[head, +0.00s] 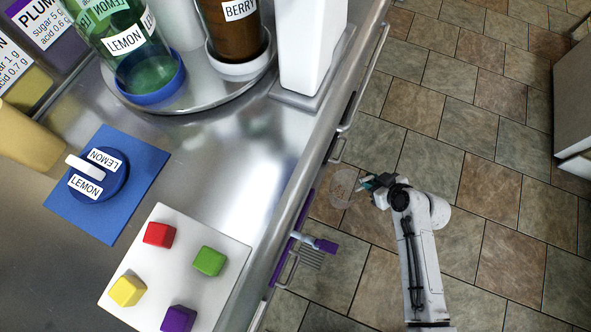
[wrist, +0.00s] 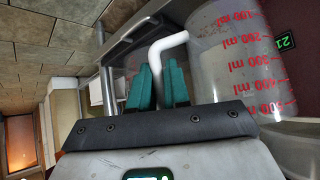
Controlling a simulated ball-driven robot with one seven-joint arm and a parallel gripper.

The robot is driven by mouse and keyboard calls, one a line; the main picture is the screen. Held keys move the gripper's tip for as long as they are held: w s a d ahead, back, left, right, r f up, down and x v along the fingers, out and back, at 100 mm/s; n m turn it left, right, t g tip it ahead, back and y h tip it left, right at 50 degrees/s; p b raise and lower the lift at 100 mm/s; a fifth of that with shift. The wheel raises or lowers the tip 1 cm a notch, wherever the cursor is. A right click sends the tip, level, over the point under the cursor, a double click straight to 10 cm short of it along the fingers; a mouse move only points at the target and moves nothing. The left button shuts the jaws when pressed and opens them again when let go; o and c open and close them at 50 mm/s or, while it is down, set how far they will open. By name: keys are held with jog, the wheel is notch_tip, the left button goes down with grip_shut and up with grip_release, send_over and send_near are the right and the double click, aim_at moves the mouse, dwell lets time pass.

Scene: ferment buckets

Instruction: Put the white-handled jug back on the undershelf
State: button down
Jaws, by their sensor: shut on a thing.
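The jug (head: 343,188) is clear, and in the head view it hangs over the tiled floor, right of the counter edge. In the wrist view the jug (wrist: 232,60) fills the upper right, with red millilitre marks on its wall. Its white handle (wrist: 168,48) runs down to the teal fingers of my gripper (wrist: 160,88), which are shut on it. My gripper (head: 373,184) shows small in the head view, to the right of the jug. I cannot make out the undershelf clearly in either view.
The steel counter (head: 215,185) carries a blue mat (head: 140,215) with a blue LEMON lid, and a white board (head: 190,285) with coloured blocks. Handles (head: 366,85) and a purple-ended fitting (head: 325,246) stick out from its front.

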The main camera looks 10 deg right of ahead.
jog(key=b+x, duration=0.8)
jog(key=x, duration=1.1)
jog(key=shift+w+d, duration=0.25)
jog(key=shift+w, duration=0.25)
jog(key=shift+f+b, duration=0.2)
jog(key=shift+b, duration=0.1)
jog(key=c, duration=1.1)
grip_release()
jog(key=shift+r, duration=0.1)
